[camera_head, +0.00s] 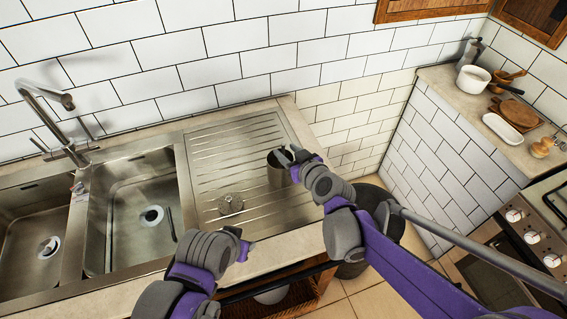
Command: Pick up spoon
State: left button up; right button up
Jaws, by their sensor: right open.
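I cannot make out a spoon with certainty. A thin dark upright shape (172,223) shows against the right wall of the right sink basin, too small to identify. My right gripper (288,155) is open at the top of a metal pot (279,175) on the drainboard. Its fingers overlap the pot's rim in the picture, and they partly hide the pot's inside. I cannot tell whether they touch it. My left gripper (245,246) is low in the view, near the front edge of the drainboard, and its jaws are not clear.
A small glass-like item (230,204) sits on the ribbed drainboard (215,155). The faucet (60,125) stands behind two basins. A white pot (474,79), wooden utensils (508,75) and a white dish (502,129) stand on the right counter, with a stove (533,225) in front.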

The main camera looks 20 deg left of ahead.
jog(key=shift+x, duration=1.5)
grip_shut()
